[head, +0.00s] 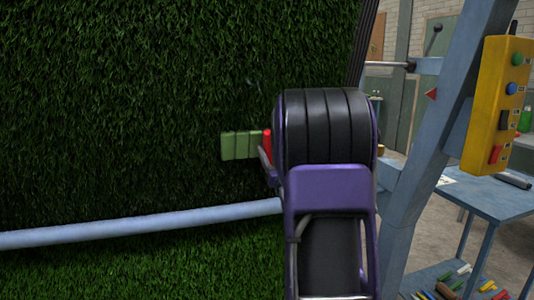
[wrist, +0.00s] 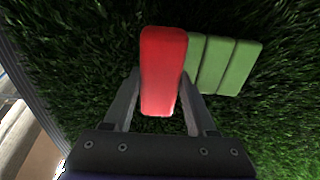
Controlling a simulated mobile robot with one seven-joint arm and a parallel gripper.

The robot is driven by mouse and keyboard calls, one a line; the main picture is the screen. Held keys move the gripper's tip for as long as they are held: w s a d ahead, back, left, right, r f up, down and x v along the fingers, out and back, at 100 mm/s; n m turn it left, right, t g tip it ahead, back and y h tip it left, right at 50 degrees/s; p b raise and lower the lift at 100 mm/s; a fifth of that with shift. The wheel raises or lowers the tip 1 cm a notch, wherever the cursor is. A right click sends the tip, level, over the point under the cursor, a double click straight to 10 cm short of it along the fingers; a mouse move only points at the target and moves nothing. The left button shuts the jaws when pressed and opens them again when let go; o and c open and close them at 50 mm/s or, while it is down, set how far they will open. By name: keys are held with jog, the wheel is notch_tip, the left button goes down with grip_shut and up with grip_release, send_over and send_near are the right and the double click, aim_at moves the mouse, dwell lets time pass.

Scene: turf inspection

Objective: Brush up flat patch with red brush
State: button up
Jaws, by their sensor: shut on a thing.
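The red brush (wrist: 163,70) is between the two fingers of my gripper (wrist: 160,85) in the wrist view, and the gripper is shut on it. In the head view only a small red part of the brush (head: 267,140) shows beside my arm. A light green patch (head: 241,145) of several upright strips lies on the dark turf, just left of the brush. In the wrist view the patch (wrist: 224,64) is right of the brush, which overlaps its near edge in the picture. I cannot tell whether they touch. The brush's bristles are hidden.
The steep turf wall (head: 120,90) fills the left, with a pale blue bar (head: 140,232) across its lower part. A blue frame post (head: 440,120) with a yellow control box (head: 497,103) stands right. A blue table (head: 490,197) is behind it.

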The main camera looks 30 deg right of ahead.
jog(key=shift+d, duration=0.15)
dwell(1.1)
jog(key=shift+w+a, duration=0.3)
jog(key=shift+a, duration=0.7)
jog(key=shift+w+a, duration=0.3)
jog(key=shift+a, duration=0.65)
jog(key=shift+w+a+r, duration=0.1)
jog(key=shift+w+a, duration=0.2)
jog(key=shift+a, duration=0.65)
jog(key=shift+w+a, duration=0.3)
jog(key=shift+a, duration=0.65)
jog(key=shift+a, duration=0.1)
